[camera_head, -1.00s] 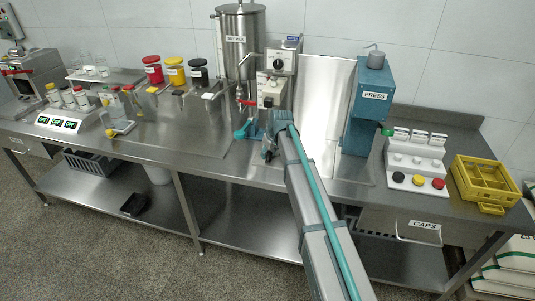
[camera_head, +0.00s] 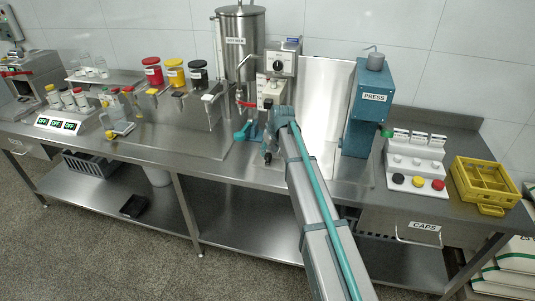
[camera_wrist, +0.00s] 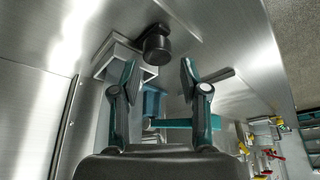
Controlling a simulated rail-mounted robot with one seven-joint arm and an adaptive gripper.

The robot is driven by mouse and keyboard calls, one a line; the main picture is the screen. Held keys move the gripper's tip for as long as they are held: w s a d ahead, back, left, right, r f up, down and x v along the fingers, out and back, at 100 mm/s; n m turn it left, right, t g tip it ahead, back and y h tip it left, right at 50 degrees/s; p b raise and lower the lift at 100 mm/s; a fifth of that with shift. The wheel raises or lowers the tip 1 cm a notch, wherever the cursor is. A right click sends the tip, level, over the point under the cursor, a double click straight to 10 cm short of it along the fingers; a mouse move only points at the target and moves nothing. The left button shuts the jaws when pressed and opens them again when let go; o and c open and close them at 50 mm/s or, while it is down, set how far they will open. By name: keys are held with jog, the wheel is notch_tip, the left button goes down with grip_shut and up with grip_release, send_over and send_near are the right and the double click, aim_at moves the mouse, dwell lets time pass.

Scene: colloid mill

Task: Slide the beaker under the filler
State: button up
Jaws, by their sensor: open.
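The filler is most likely the grey boxy machine with a dial (camera_head: 281,64) in front of the steel tank. My gripper (camera_head: 268,146) is at the front of its base in the head view, low over the counter and partly hidden by my arm. In the wrist view my gripper (camera_wrist: 158,72) is open, its two teal and black fingers apart. A dark round part (camera_wrist: 157,46) shows just beyond the fingertips, by a grey square frame (camera_wrist: 116,62). I cannot tell whether it lies between the fingers. I cannot make out a clear beaker in either view.
A teal press (camera_head: 366,110) and a light upright panel (camera_head: 318,95) stand right of the filler. A labelled steel tank (camera_head: 240,40) is behind it. Several lidded jars (camera_head: 175,72) stand left. A white cap stand (camera_head: 413,165) and yellow crate (camera_head: 486,182) are at right.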

jog(key=v, duration=0.9)
jog(key=shift+w+f, duration=0.1)
